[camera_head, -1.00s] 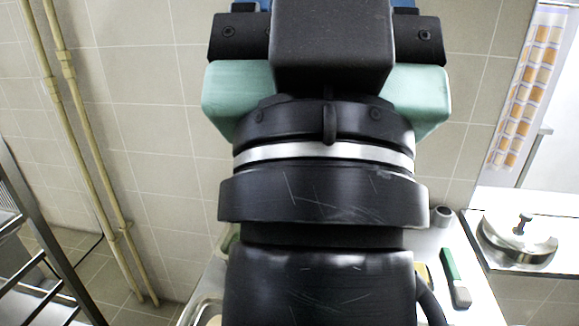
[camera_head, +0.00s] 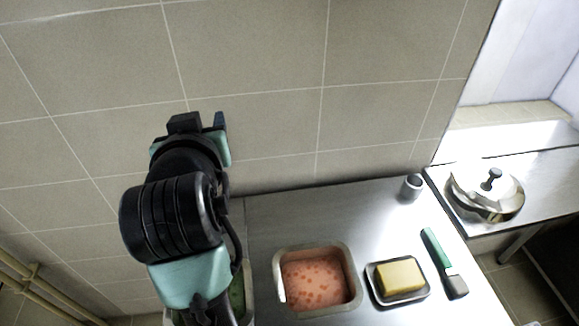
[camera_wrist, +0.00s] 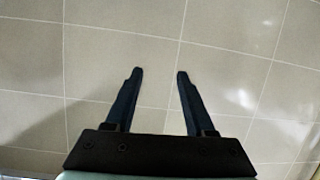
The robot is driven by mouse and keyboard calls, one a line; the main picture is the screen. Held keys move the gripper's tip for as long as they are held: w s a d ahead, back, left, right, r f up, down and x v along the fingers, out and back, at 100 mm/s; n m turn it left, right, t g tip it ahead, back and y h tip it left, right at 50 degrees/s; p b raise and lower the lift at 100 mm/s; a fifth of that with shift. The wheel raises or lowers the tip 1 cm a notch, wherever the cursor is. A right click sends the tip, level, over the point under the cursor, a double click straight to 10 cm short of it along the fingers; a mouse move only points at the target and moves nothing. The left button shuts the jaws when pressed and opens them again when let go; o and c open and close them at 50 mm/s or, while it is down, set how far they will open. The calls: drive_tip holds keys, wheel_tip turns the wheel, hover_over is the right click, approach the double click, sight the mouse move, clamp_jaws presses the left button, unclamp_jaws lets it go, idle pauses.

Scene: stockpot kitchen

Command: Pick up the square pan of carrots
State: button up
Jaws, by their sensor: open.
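The square pan of carrots (camera_head: 352,262) is a metal pan with orange contents and darker orange pieces in it. It rests on the steel counter in the lower middle of the head view. My gripper (camera_wrist: 160,72) is open and empty in the wrist view, with two dark blue fingers in front of the tiled wall. In the head view my arm rises left of the pan, and my gripper is up near the wall, well apart from the pan. The pan is not in the wrist view.
Right of the pan are a tray (camera_head: 425,293) with a yellow block (camera_head: 400,277) and a green-handled tool (camera_head: 437,248). A grey cup (camera_head: 411,187) stands behind. A lidded pot (camera_head: 487,195) is on the far right. A pan with green contents (camera_head: 237,298) is partly hidden by my arm.

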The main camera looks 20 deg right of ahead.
drive_tip(key=s+d+f+g+h+p, duration=0.1)
drive_tip(key=s+f+g, duration=0.1)
drive_tip(key=f+g, duration=0.35)
drive_tip(key=s+d+f+g+p, duration=0.1)
drive_tip(key=s+f+g, duration=0.15)
drive_tip(key=f, duration=0.55)
drive_tip(key=m+g+p, duration=0.1)
drive_tip(key=g, duration=0.4)
approach(277, 283)
drive_tip(key=shift+h, duration=0.3)
drive_tip(key=x, duration=0.3)
drive_tip(key=p+x, duration=0.1)
drive_tip(key=x, duration=0.1)
drive_tip(key=shift+s+a+f, duration=0.1)
drive_tip(key=shift+s+f, duration=0.05)
drive_tip(key=shift+f, duration=0.35)
drive_tip(key=shift+p+x, duration=0.5)
drive_tip(key=shift+x, duration=2.35)
clamp_jaws()
